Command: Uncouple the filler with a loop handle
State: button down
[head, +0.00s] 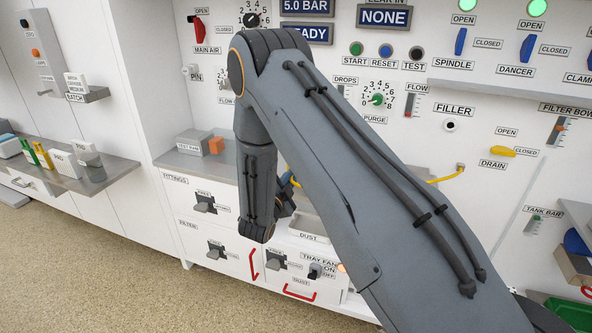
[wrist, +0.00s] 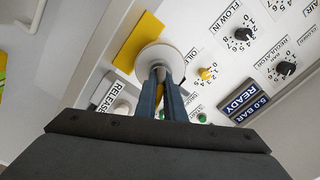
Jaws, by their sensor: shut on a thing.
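My gripper (wrist: 158,76) has its two blue-grey fingers shut on a pale, round-fronted part (wrist: 163,55) in the wrist view. A small grey piece shows between the fingertips. I cannot make out a loop handle on it.
A yellow hose (head: 447,178) runs from behind my arm to a fitting at the right. A yellow DRAIN lever (head: 501,151) and blue levers (head: 460,42) stick out of the panel. Drawers with red handles (head: 299,293) lie below. A shelf with bottles (head: 75,160) is at the left.

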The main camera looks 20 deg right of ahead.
jog(key=shift+s+a, duration=0.1)
jog(key=shift+s, duration=0.05)
jog(key=shift+p+v, duration=0.5)
jog(key=shift+v, duration=0.8)
